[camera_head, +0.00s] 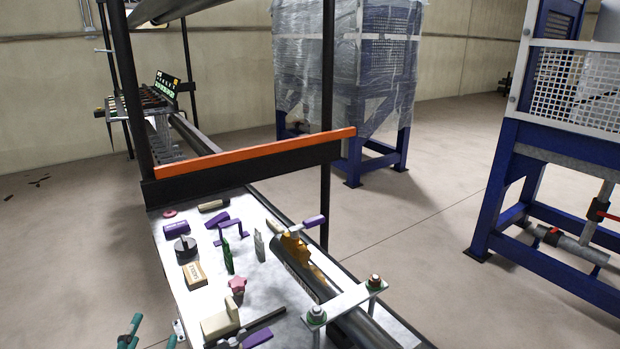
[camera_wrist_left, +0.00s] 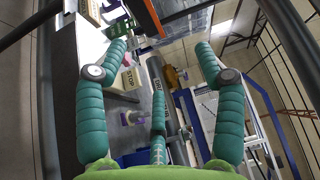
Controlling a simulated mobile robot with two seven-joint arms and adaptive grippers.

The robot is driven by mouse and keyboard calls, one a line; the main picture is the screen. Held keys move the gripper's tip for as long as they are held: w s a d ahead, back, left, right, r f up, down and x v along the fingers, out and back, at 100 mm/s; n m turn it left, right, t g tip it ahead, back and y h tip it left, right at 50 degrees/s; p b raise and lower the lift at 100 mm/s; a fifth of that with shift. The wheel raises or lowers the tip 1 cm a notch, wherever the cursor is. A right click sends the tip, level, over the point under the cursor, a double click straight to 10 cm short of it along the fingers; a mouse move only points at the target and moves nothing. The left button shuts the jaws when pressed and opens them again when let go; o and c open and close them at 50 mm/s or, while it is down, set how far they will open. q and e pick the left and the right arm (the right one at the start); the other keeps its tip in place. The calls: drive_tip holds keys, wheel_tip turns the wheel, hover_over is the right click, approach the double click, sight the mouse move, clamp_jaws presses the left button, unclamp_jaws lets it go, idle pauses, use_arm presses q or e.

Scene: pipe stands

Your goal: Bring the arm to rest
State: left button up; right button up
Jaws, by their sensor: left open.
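My left gripper (camera_head: 134,334) shows only at the bottom left edge of the head view, as green-teal fingertips beside the left edge of the light workbench (camera_head: 185,304). In the left wrist view my left gripper (camera_wrist_left: 160,60) has its teal segmented fingers spread wide, with nothing held between them. The bench and its small objects lie beyond the fingers in that view. The rest of my left arm is out of the head view. My right gripper is in neither view.
On the bench are a STOP block (camera_head: 193,275), a pink star knob (camera_head: 237,285), several purple pieces, and a dark pipe (camera_head: 300,268) with a yellow-orange part. An orange-edged bar (camera_head: 250,153) crosses the bench. Blue frames (camera_head: 490,200) stand right. Floor left of the bench looks clear.

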use_arm(q)
drive_tip(key=s+a+f+n+g+y, duration=0.1)
drive_tip(key=s+f+n+g+y, duration=0.15)
drive_tip(key=f+n+g, duration=0.35)
drive_tip(key=s+f+n+g+y, duration=0.1)
drive_tip(key=s+f+n+g, duration=0.1)
drive_tip(key=s+f+n, duration=0.4)
drive_tip(key=s+d+f+n+g+h, duration=0.2)
drive_tip(key=s+d+f+g+h, duration=0.2)
drive_tip(key=s+d+f+g, duration=0.55)
drive_tip(key=s+f, duration=0.2)
drive_tip(key=f, duration=1)
drive_tip(key=s+f, duration=0.2)
drive_tip(key=f, duration=1.1)
drive_tip(key=s+a+f, duration=0.3)
drive_tip(key=s+f, duration=0.9)
drive_tip(key=s, duration=0.2)
drive_tip(key=shift+s+a, duration=0.3)
